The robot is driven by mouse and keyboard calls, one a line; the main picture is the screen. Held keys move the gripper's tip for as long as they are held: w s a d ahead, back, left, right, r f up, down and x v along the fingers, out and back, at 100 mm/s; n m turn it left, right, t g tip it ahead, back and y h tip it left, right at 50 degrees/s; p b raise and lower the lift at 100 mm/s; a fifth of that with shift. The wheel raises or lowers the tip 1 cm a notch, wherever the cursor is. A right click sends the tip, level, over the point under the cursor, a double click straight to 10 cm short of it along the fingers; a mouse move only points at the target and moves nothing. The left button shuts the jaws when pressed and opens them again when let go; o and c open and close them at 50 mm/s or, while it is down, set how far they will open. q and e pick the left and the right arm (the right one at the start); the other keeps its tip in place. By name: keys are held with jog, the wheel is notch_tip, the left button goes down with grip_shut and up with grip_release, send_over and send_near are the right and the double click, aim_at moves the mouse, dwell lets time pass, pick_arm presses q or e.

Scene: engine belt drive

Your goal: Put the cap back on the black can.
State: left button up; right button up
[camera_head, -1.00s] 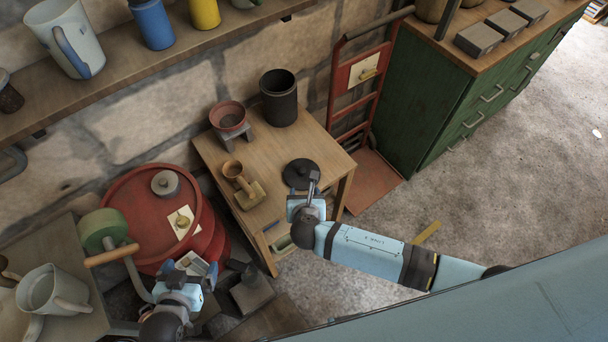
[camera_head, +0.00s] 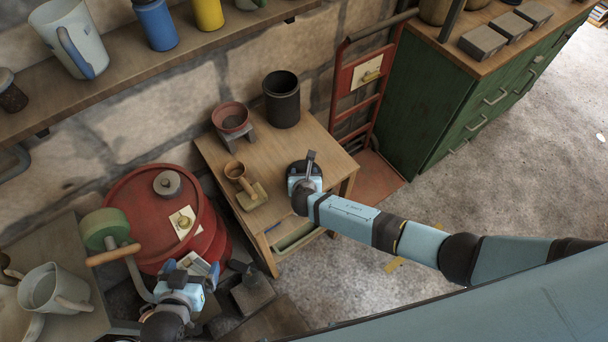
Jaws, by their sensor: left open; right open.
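The black can (camera_head: 282,100) stands upright and open at the back of the small wooden table (camera_head: 220,151). The black cap (camera_head: 294,167) lies on the table's right part, mostly hidden by my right gripper. My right gripper (camera_head: 309,160) is open and over the cap, its fingers pointing toward the back of the table. I cannot tell whether the fingers touch the cap. My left gripper (camera_head: 190,268) is open and empty, low in front of the red drum, away from the can and cap.
A red hand truck (camera_head: 365,85) and green cabinet (camera_head: 440,95) are to the right.

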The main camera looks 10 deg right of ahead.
jog(key=shift+w+f, duration=0.15)
jog(key=shift+w, duration=0.1)
jog(key=c, duration=1)
grip_shut()
